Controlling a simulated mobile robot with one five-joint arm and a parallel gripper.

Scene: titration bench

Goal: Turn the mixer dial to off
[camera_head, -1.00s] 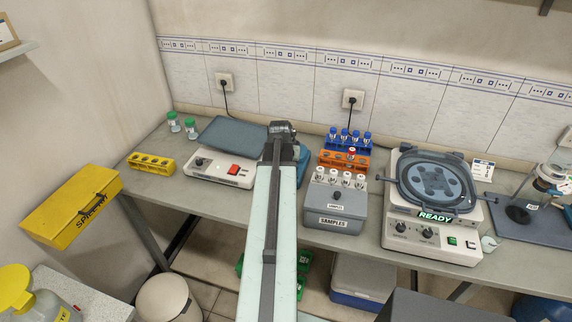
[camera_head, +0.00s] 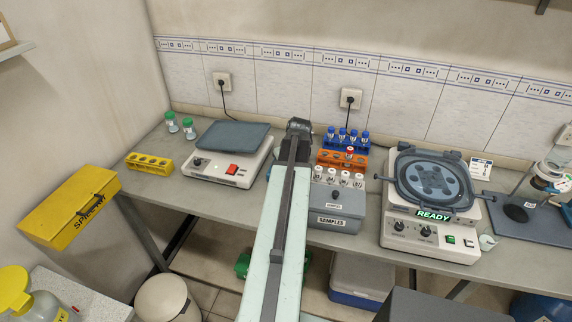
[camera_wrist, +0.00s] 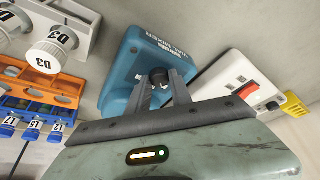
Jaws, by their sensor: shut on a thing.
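The blue mixer (camera_wrist: 130,62) is in the wrist view, with white lettering on its top that appears upside down. Its small black dial (camera_wrist: 159,76) sits between the fingertips of my gripper (camera_wrist: 161,86). The fingers are shut on the dial from both sides. I cannot make out the dial's pointer or marks. In the head view my arm covers nearly all of the mixer, and the fingertips are hidden behind the wrist.
A white device with a grey plate (camera_head: 232,134) and red switch stands left of my arm. The grey samples box (camera_head: 337,222), orange rack (camera_head: 329,157) and blue tube rack (camera_head: 347,147) stand close on the right. Further right is the device reading READY (camera_head: 433,216).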

